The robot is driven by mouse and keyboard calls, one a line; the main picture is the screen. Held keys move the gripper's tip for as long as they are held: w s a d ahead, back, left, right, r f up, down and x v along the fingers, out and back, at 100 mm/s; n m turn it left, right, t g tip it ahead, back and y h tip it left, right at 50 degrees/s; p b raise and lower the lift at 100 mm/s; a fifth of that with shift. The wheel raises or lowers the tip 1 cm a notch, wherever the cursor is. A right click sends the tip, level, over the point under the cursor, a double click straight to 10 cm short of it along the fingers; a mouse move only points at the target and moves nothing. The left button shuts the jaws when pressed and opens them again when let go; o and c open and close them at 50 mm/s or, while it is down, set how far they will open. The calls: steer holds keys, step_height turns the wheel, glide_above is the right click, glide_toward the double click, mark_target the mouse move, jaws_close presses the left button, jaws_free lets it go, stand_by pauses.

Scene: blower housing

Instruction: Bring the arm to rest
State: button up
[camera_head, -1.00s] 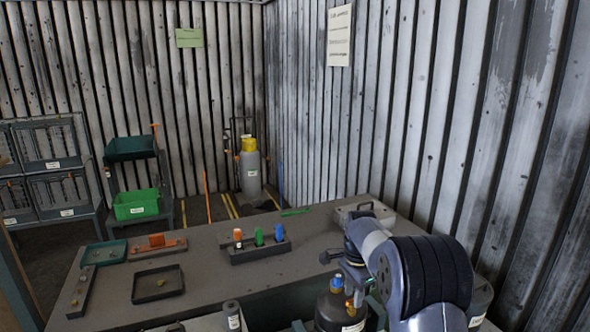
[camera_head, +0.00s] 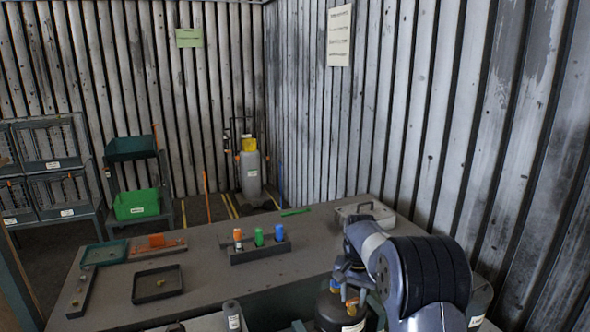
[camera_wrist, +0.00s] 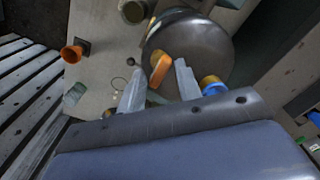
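My gripper (camera_wrist: 159,80) is open in the wrist view, its two pale fingers apart. Between and beyond the fingertips, an orange piece (camera_wrist: 160,70) shows against a dark round body (camera_wrist: 205,45); I cannot tell how far it is from the fingers. Nothing is seen gripped. In the head view my arm (camera_head: 420,275) reaches in from the lower right, bent, with its end over the bench's right part. The dark round body (camera_head: 328,312) stands below the arm's end, partly hidden by it.
The bench (camera_head: 215,285) holds a rack (camera_head: 262,254) with orange, green and blue pieces, a black tray (camera_head: 157,293) and a grey case (camera_head: 364,212). A blue-and-gold fitting (camera_wrist: 213,86) is close to the right finger. The corrugated wall (camera_head: 470,120) rises at the right.

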steer(key=n, duration=1.1)
steer(key=shift+b, duration=0.4)
steer(key=shift+n, duration=2)
